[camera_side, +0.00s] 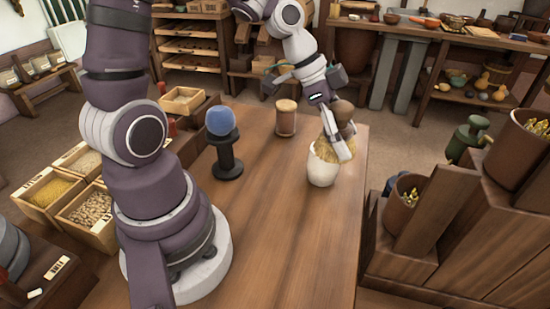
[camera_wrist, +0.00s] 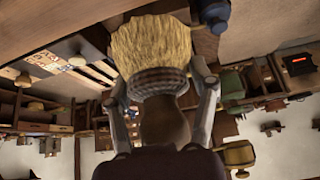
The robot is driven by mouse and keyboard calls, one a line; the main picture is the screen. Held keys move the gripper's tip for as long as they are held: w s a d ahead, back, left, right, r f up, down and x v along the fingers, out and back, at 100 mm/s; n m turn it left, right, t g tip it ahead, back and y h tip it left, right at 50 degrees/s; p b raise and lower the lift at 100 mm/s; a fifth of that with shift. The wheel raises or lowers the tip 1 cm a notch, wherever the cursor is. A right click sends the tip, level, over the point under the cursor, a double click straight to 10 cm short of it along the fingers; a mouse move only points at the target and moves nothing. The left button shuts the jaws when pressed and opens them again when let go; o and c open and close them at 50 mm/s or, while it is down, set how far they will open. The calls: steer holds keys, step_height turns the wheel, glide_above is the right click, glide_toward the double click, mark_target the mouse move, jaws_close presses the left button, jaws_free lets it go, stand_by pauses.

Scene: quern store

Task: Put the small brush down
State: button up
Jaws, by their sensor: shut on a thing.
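My gripper (camera_side: 338,143) is shut on the small brush, with a finger on each side of it. The brush has a rounded brown handle (camera_side: 344,113) and pale straw bristles (camera_side: 327,150). The bristles are at the mouth of a white cup (camera_side: 321,171) standing on the wooden table (camera_side: 270,225). I cannot tell how far the bristles reach into the cup. The gripper partly hides the brush and the cup's rim.
A blue ball (camera_side: 220,121) rests on a dark spool-shaped stand (camera_side: 227,158) to the left. A brown lidded jar (camera_side: 286,118) stands near the table's back edge. The table's right edge is close to the cup. The table's front middle is clear.

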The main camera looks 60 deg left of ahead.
steer(key=s+d+m+g+h, duration=0.1)
steer(key=s+d+m+g, duration=0.25)
steer(key=d+m, duration=0.2)
steer(key=m+g, duration=0.3)
steer(key=m, duration=0.4)
glide_above(306, 297)
step_height(306, 297, down, 4)
step_height(306, 297, down, 9)
steer(key=shift+f, duration=0.2)
steer(key=o, duration=1.2)
